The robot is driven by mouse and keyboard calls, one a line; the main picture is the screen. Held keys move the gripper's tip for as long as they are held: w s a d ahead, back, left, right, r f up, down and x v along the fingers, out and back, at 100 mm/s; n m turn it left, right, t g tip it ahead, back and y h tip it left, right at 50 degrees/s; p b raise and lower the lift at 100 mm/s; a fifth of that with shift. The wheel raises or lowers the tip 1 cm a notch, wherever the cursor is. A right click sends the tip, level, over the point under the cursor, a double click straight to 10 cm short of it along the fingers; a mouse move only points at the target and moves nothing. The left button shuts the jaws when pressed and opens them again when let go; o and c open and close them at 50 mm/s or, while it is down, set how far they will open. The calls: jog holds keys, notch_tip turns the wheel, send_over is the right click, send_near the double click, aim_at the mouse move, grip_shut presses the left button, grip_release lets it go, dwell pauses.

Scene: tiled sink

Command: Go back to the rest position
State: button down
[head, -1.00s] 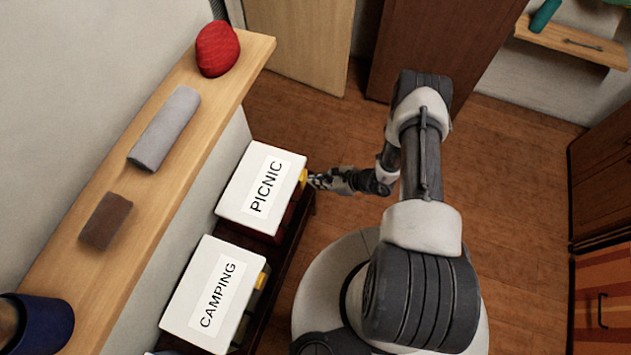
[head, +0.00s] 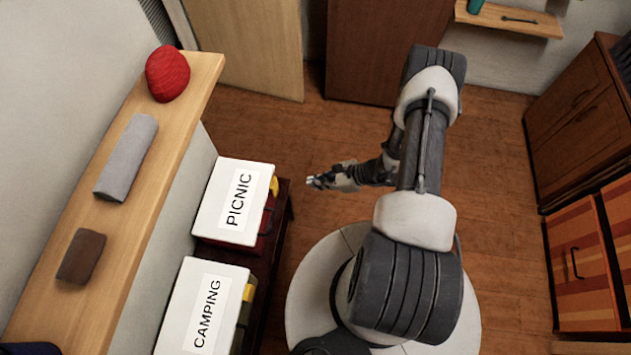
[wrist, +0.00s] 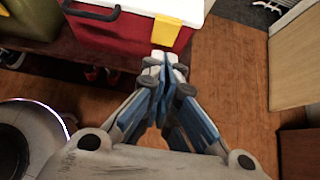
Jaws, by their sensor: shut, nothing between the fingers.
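My gripper (head: 312,182) is shut and empty, held over the floor to the right of the picnic box. In the wrist view my gripper (wrist: 166,62) shows its fingertips together, just below the yellow latch (wrist: 167,32) of the red and white box in the picture. The white-lidded box marked PICNIC (head: 232,202) is closed and stands on a dark low bench (head: 284,215). The white-lidded box marked CAMPING (head: 205,310) stands beside it, nearer the bottom of the head view.
A wooden shelf (head: 150,185) on the left carries a red rounded item (head: 167,74), a grey roll (head: 128,157) and a brown block (head: 82,256). Wooden cabinets (head: 578,125) stand at the right. The wooden floor (head: 495,190) between is clear.

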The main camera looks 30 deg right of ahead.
dwell(0.3)
jog(key=a+r+n+g, duration=0.2)
jog(key=r+n, duration=0.2)
jog(key=r, duration=0.6)
jog(key=w+a+r+n+g+h, duration=0.1)
jog(key=a+r+n, duration=0.3)
jog(key=r, duration=0.7)
jog(key=a+r+n+g, duration=0.15)
jog(key=r+n, duration=0.35)
jog(key=r, duration=0.5)
jog(key=s+r+n+t+h, duration=0.3)
jog(key=s+r+n+h, duration=0.4)
jog(key=s+r+n, duration=0.5)
jog(key=shift+s+d+r+h, duration=0.25)
jog(key=shift+s+r+h, duration=0.05)
jog(key=shift+s+r, duration=2.75)
jog(key=shift+w+r, duration=0.1)
jog(key=shift+w, duration=0.05)
